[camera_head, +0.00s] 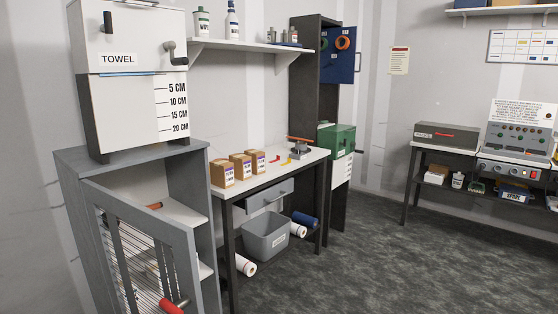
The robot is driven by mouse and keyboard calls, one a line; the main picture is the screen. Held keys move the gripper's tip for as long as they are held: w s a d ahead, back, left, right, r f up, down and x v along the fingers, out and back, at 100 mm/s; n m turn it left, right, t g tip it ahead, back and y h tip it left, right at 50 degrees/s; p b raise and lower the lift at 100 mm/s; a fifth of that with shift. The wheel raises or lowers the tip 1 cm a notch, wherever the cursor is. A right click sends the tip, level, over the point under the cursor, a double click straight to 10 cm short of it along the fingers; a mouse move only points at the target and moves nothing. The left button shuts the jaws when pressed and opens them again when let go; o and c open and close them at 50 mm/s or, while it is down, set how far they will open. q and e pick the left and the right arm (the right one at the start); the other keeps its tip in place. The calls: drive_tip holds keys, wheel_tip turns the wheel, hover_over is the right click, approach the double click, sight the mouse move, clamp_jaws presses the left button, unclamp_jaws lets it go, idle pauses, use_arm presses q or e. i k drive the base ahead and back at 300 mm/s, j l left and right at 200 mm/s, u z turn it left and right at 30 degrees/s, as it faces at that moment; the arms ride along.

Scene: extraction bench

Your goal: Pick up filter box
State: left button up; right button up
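No label reading "filter" is legible in this view, so I cannot tell for sure which thing is the filter box. Three small brown boxes stand in a row on the bench (265,182): a front one (222,173), a middle one (241,165) and a back one (258,162). Each is upright with a pale and purple label too small to read. Neither of my grippers is in view, and nothing touches the boxes.
A grey cabinet with an open barred door (150,255) stands at the left, close to the bench. A towel dispenser (132,45) sits above it. A grey bin (265,237) and paper rolls (245,265) lie under the bench. Open floor (370,265) spreads at the right.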

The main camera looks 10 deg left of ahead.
sight(258, 157)
drive_tip(key=i+l+z, duration=0.4)
drive_tip(key=i+z, duration=0.15)
drive_tip(key=i, duration=0.2)
drive_tip(key=i+l+z, duration=0.1)
drive_tip(key=i+z, duration=0.2)
drive_tip(key=i+u, duration=0.3)
drive_tip(key=i, duration=0.2)
drive_tip(key=i+l+u, duration=0.15)
drive_tip(key=i+u, duration=0.2)
drive_tip(key=i, duration=0.2)
